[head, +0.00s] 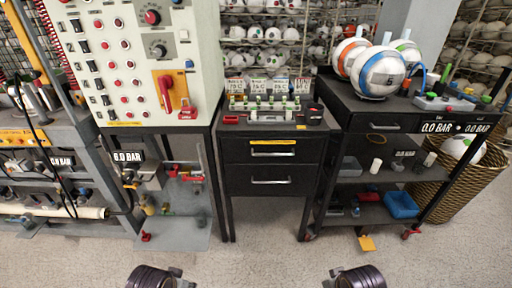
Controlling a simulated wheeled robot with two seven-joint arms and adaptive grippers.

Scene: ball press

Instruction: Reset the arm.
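A dark, rounded part of my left arm shows at the bottom edge, left of centre, with small grey parts on its right side. A similar dark part of my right arm shows at the bottom edge, right of centre, with small grey parts on its left side. Both are cut off by the frame, and no gripper fingers can be made out. The two arm parts look roughly level with each other, with bare floor (258,262) between them. I see nothing held.
A black drawer cabinet (271,206) stands ahead in the middle. A white control panel (132,84) with many buttons stands left of it. A black cart (367,104) with several balls on top stands right, beside a wicker basket (465,182). The floor in front is clear.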

